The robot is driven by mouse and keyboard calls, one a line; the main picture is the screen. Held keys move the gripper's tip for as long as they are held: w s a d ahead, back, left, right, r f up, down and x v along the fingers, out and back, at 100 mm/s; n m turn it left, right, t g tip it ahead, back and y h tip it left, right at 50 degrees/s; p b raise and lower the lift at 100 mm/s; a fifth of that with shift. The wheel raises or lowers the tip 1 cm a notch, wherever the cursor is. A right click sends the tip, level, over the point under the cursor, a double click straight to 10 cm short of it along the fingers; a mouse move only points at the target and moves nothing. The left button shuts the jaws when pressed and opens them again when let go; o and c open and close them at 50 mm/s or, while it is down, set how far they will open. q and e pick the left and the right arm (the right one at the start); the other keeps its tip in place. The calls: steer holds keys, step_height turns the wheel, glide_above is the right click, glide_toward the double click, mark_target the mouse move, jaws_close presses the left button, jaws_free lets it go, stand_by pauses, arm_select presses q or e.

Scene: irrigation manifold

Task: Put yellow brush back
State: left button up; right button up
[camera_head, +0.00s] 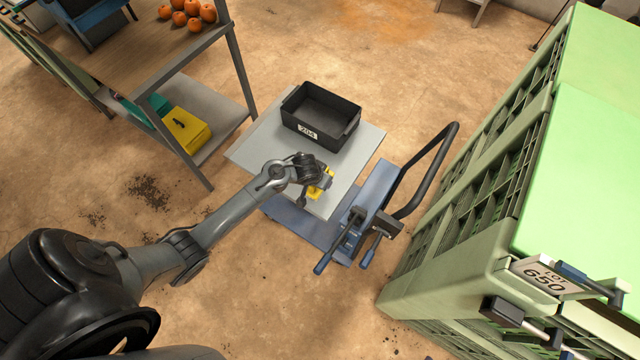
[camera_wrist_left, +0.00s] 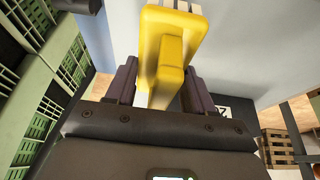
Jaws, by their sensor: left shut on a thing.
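The yellow brush (camera_wrist_left: 167,45) is held between the two fingers of my left gripper (camera_wrist_left: 155,85), which is shut on it. In the left wrist view its yellow body fills the top middle, with pale bristle blocks at the upper edge. In the head view the brush (camera_head: 319,184) shows as a small yellow patch near the front edge of the grey cart top (camera_head: 359,160), partly hidden by my gripper. I cannot tell whether it touches the cart top. A black bin (camera_head: 340,141) labelled 204 sits on the back of the cart top. My right gripper is not in view.
Tall green crates (camera_head: 470,210) stand close on the right, with a label reading LOT 650. A blue cart base with a black handle (camera_head: 440,165) and clamps (camera_head: 350,235) lies at the cart's right. A table with oranges (camera_head: 187,12) stands at upper left, with a yellow box (camera_head: 186,130) on its lower shelf.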

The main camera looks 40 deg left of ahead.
arm_select(q)
steer(key=shift+f+b, duration=0.6)
steer(key=shift+f, duration=1.4)
steer(key=shift+f, duration=0.1)
steer(key=o, duration=1)
